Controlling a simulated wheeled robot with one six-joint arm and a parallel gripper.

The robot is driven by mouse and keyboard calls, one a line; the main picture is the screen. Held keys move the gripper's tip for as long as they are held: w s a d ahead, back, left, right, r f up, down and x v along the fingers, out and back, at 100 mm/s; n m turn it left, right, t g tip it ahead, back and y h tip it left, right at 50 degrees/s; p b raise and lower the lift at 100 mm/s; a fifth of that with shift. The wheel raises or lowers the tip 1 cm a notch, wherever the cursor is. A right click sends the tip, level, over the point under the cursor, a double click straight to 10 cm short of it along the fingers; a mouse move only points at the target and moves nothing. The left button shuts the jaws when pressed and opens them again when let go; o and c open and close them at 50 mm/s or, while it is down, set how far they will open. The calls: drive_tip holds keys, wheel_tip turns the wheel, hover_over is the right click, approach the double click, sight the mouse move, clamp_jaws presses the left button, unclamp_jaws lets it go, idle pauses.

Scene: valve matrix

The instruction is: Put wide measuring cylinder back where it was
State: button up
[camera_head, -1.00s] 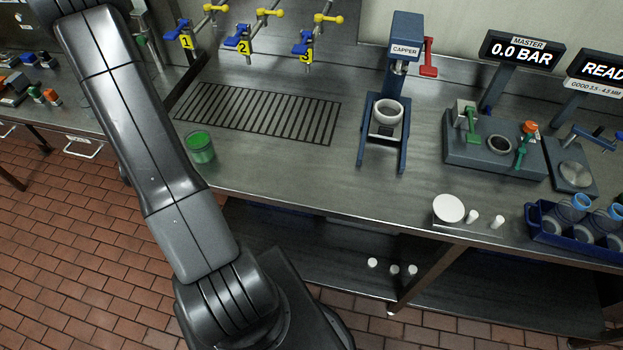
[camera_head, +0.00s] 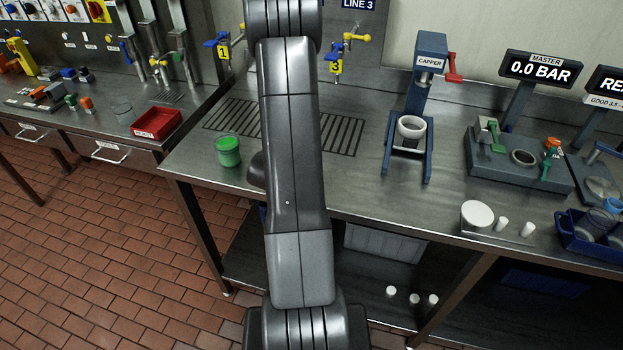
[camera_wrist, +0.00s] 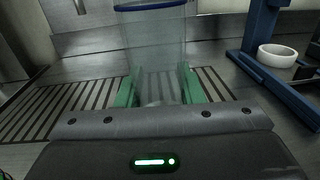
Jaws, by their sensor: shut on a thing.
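My gripper (camera_wrist: 158,88) shows in the wrist view, its two green fingers shut on the sides of a wide, clear cylinder (camera_wrist: 155,45) with a blue rim, which I take as the wide measuring cylinder. It looks upright. In the head view my arm hides the gripper and the cylinder. The drain grate (camera_head: 232,115) shows on both sides of the arm.
A cup of green content (camera_head: 228,152) stands near the bench's front left corner. The capper (camera_head: 424,85) with a white ring stands right of the grate. A red tray (camera_head: 156,122) and a clear glass (camera_head: 122,110) are on the left bench. Taps (camera_head: 222,48) stand behind the grate.

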drive_tip(key=s+d+r+m+g+h+b, duration=0.25)
drive_tip(key=s+m+g+h, duration=0.25)
drive_tip(key=s+h, duration=0.25)
drive_tip(key=shift+y, duration=0.45)
drive_tip(key=shift+a+f, duration=0.15)
drive_tip(key=shift+f, duration=1.35)
drive_tip(key=shift+a+f, duration=0.15)
drive_tip(key=shift+f, duration=1.4)
drive_tip(key=shift+a+f, duration=0.15)
drive_tip(key=shift+f, duration=1.35)
drive_tip(key=shift+f, duration=0.15)
drive_tip(key=o, duration=1.1)
